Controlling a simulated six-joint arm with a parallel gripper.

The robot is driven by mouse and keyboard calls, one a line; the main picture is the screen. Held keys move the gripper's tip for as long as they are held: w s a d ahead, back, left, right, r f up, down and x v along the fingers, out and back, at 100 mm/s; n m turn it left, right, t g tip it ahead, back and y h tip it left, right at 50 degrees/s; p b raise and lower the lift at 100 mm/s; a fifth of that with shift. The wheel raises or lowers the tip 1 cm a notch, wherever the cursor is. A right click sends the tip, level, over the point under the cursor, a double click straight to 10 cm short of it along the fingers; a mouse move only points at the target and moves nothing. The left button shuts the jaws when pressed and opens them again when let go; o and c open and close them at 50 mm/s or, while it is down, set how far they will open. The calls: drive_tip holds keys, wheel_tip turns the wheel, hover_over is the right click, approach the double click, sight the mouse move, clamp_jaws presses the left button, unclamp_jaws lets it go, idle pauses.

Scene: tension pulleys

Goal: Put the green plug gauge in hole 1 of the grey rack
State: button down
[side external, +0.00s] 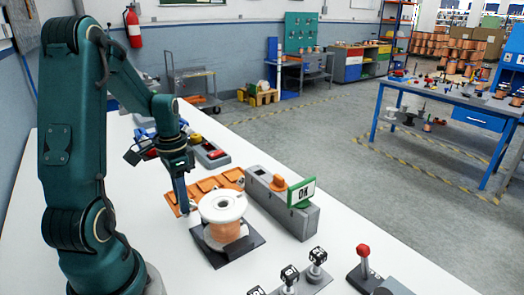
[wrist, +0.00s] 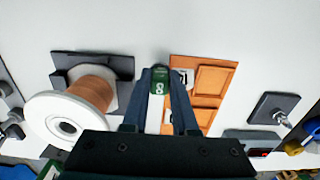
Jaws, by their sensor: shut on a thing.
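My gripper (side external: 183,207) reaches down beside the white-flanged spool, close to the near edge of the orange tray. In the wrist view my gripper (wrist: 159,100) is shut on the green plug gauge (wrist: 159,80), whose green end with pale markings shows between the fingertips. In the side view the gauge is too small or hidden to make out. Whether it touches the table or the tray is unclear. A grey base (side external: 318,283) with several posts topped by black-and-white cubes stands at the bottom; I cannot tell whether it is the grey rack. No numbered hole is readable.
The copper spool (side external: 222,209) stands on a dark plate beside my gripper. The orange tray (wrist: 205,85) lies alongside. Behind the spool is a long grey box (side external: 290,212) with an OK sign (side external: 302,192). A red-knobbed lever (side external: 363,262) stands at the front right.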

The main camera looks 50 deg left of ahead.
drive_tip(key=shift+f, duration=0.25)
drive_tip(key=shift+f, duration=0.1)
drive_tip(key=c, duration=0.7)
unclamp_jaws()
wheel_tip(320, 180, up, 11)
drive_tip(key=s+d+r+t, duration=0.1)
drive_tip(key=d+t, duration=0.4)
drive_tip(key=d, duration=1.3)
drive_tip(key=shift+s+d+r, duration=0.2)
drive_tip(key=shift+d+r, duration=0.2)
drive_tip(key=shift+r, duration=0.05)
drive_tip(key=shift+o, duration=0.5)
drive_tip(key=shift+s+d+f+t, duration=0.1)
drive_tip(key=shift+s+d+t, duration=0.1)
drive_tip(key=shift+d+t, duration=0.15)
